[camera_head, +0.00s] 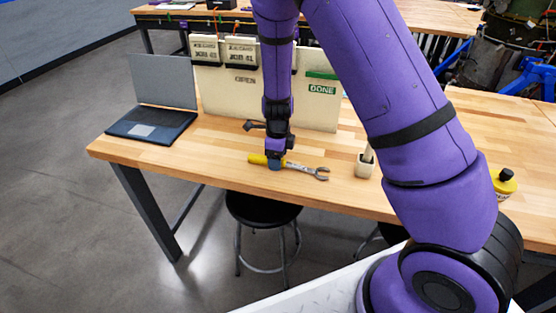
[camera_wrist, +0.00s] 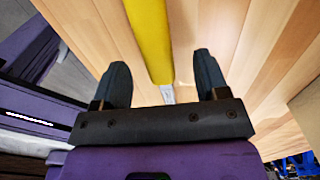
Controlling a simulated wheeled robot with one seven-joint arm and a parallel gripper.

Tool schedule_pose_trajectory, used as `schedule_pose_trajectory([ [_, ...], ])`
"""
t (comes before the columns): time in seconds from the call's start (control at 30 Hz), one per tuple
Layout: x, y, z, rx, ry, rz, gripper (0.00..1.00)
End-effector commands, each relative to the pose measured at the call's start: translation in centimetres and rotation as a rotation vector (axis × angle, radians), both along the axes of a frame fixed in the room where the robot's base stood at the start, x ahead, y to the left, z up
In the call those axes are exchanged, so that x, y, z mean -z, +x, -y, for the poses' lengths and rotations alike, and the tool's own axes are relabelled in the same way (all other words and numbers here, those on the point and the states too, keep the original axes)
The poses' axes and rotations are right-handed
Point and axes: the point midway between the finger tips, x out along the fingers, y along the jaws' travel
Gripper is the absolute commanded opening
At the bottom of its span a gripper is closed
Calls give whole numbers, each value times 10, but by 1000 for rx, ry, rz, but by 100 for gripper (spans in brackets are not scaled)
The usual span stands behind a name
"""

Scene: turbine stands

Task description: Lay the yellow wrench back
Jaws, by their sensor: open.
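The wrench (camera_head: 305,169) has a yellow handle and a grey open-ended head. It lies on the wooden table (camera_head: 220,150) near its front edge, handle to the left and head to the right. My gripper (camera_head: 275,164) is low over the handle and hides part of it. In the wrist view, my gripper (camera_wrist: 160,85) is open, with one dark finger on each side of the wrench's line. The yellow handle (camera_wrist: 150,40) runs between and beyond the fingertips. Neither finger visibly touches it.
An open laptop (camera_head: 150,120) stands at the table's left. A cream board (camera_head: 230,95) with "OPEN" and "DONE" labels stands behind my gripper. A small cup (camera_head: 365,165) is right of the wrench, and a yellow bottle (camera_head: 503,182) is farther right. A black stool (camera_head: 262,208) is in front.

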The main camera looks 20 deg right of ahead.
Motion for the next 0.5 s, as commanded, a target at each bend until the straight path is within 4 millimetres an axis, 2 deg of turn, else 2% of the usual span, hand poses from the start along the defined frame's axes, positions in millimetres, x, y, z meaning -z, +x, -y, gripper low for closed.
schedule_pose_trajectory([
  [0.5, -36, 0, -1, -1, 1, 1, 68],
])
